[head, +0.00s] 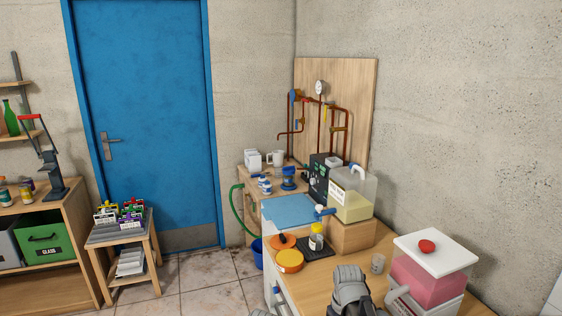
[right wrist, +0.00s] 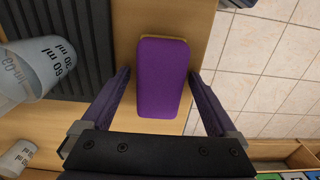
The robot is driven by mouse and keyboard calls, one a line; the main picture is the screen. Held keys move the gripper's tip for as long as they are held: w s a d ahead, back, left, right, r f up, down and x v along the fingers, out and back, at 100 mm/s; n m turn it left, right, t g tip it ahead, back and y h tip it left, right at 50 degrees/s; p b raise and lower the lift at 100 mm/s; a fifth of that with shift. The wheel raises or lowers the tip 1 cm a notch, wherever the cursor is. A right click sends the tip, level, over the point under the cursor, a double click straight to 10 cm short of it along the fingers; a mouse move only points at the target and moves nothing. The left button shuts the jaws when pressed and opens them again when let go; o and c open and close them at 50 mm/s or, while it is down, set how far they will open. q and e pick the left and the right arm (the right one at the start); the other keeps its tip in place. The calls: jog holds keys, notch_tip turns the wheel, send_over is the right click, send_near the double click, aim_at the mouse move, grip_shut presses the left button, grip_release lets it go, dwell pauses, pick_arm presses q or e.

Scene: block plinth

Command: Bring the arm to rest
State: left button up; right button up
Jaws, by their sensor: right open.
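My right gripper (right wrist: 160,76) is open in the right wrist view, with one dark finger on each side of a purple rounded block (right wrist: 162,85). The block lies on a light wooden surface (right wrist: 205,22) near its edge, and a gap shows between it and each finger. In the head view a grey part of my arm (head: 350,290) shows at the bottom, over the front of the bench. The fingers and the purple block cannot be made out there. My left gripper is not in view.
Graduated beakers (right wrist: 40,68) stand close at the left in the right wrist view, by a dark ribbed mat (right wrist: 75,20). In the head view a pink-filled container (head: 430,275), a small beaker (head: 378,263) and an orange dish (head: 289,261) are near my arm. Tiled floor lies left.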

jog(key=shift+r, duration=0.1)
notch_tip(320, 180, up, 13)
jog(key=p, duration=1.3)
notch_tip(320, 180, down, 13)
jog(key=b, duration=1.3)
jog(key=shift+f, duration=0.2)
notch_tip(320, 180, up, 11)
jog(key=p, duration=1)
jog(key=shift+f, duration=0.4)
jog(key=shift+a, duration=0.1)
